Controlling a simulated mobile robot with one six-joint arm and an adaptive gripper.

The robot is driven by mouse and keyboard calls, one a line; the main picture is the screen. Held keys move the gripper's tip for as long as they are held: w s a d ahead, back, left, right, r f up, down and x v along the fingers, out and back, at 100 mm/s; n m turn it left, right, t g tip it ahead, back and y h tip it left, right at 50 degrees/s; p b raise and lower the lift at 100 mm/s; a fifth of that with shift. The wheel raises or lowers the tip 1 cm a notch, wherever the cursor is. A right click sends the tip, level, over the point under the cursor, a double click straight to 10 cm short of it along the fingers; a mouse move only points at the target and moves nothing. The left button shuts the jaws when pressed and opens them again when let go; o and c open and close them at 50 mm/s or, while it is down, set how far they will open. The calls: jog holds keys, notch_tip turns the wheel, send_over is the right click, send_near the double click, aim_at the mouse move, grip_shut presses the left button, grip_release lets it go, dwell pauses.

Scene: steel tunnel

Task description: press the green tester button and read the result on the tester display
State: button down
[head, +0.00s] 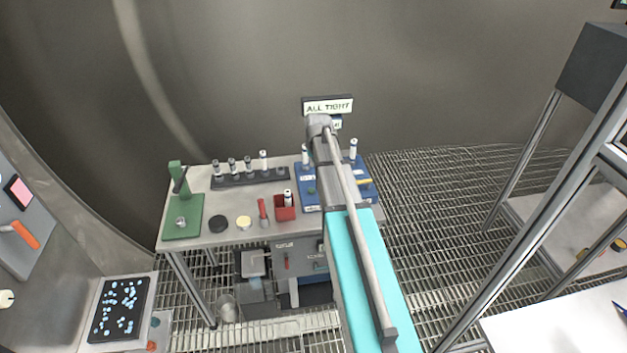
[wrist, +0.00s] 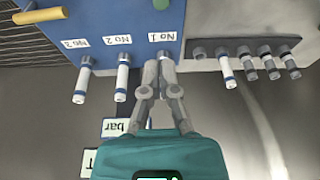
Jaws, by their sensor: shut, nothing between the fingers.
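The blue tester (head: 310,203) stands at the right end of the bench, partly hidden by my arm. Its green button (head: 311,190) shows left of the arm, and at the top edge of the wrist view (wrist: 161,4). The tester display (head: 328,106) reads "ALL TIGHT". A smaller "bar" sign (wrist: 115,127) sits below it. White-and-blue vials (wrist: 122,80) stand at numbered labels on the tester. My gripper (wrist: 158,60) is shut and empty, its tips over the tester's edge near the "No 1" label, apart from the button in the picture. The fingers hide what stands there.
A dark rack (head: 250,179) with several vials stands on the bench's back left. A yellow rod (wrist: 40,15) lies on the tester.

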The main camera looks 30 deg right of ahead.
jog(key=shift+f, duration=0.1)
jog(key=b, duration=1)
send_over(312, 189)
jog(key=f, duration=0.9)
jog(key=shift+s+f, duration=0.2)
jog(key=shift+s, duration=0.05)
jog(key=shift+a+f+b, duration=0.1)
jog(key=shift+f+b, duration=1.65)
jog(key=shift+f, duration=0.25)
